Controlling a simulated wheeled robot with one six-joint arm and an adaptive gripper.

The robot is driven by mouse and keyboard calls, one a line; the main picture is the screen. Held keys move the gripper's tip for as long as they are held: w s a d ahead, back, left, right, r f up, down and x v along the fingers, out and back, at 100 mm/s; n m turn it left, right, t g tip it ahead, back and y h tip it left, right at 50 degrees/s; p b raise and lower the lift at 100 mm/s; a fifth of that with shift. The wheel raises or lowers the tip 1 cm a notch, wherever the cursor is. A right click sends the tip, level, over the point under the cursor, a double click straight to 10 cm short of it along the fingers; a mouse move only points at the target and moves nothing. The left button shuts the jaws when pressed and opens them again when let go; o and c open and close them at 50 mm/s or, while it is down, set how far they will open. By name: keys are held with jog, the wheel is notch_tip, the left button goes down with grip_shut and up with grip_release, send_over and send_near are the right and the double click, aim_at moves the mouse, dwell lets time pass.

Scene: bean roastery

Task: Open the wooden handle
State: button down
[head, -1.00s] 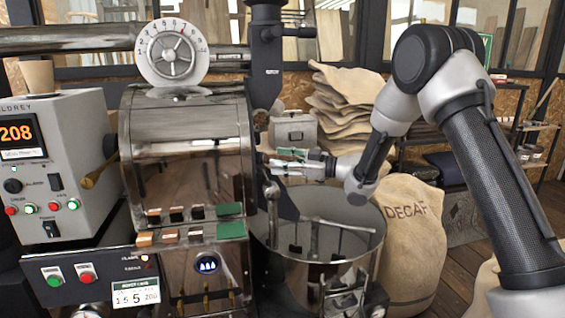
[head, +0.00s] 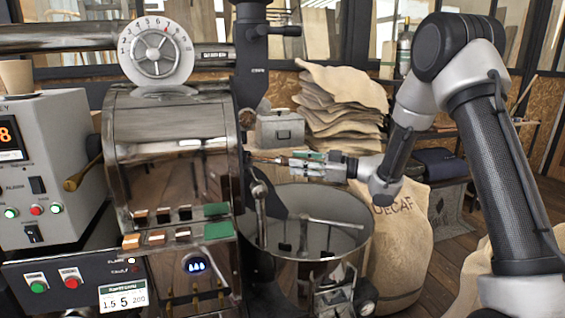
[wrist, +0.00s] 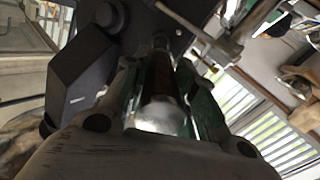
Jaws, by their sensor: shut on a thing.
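The wooden handle shows in the wrist view as a dark brown cylinder (wrist: 158,75) with a bright metal end, lying between the green-padded fingers of my gripper (wrist: 160,105). My gripper is shut on it. In the head view my gripper (head: 283,159) reaches in from the right, in front of the roaster's drum front and above the cooling bin. There the handle is mostly hidden by the fingers; only a small brownish bit shows at their tips. The roaster (head: 170,110) stands to the left. Whether its door stands ajar I cannot tell.
The round metal cooling bin (head: 362,235) stands below my gripper. A dark column (head: 252,60) rises just behind the roaster's right side. A second, yellowish handle (head: 82,176) juts out near the control box (head: 50,150). Sacks (head: 340,105) are stacked behind; a DECAF sack (head: 405,245) stands right.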

jog(key=shift+s+d, duration=0.1)
jog(key=shift+d, duration=0.25)
jog(key=c, duration=1.1)
grip_release()
jog(key=shift+d, duration=0.1)
jog(key=v, duration=1.1)
jog(key=shift+s+d, duration=0.15)
jog(key=shift+d, duration=0.25)
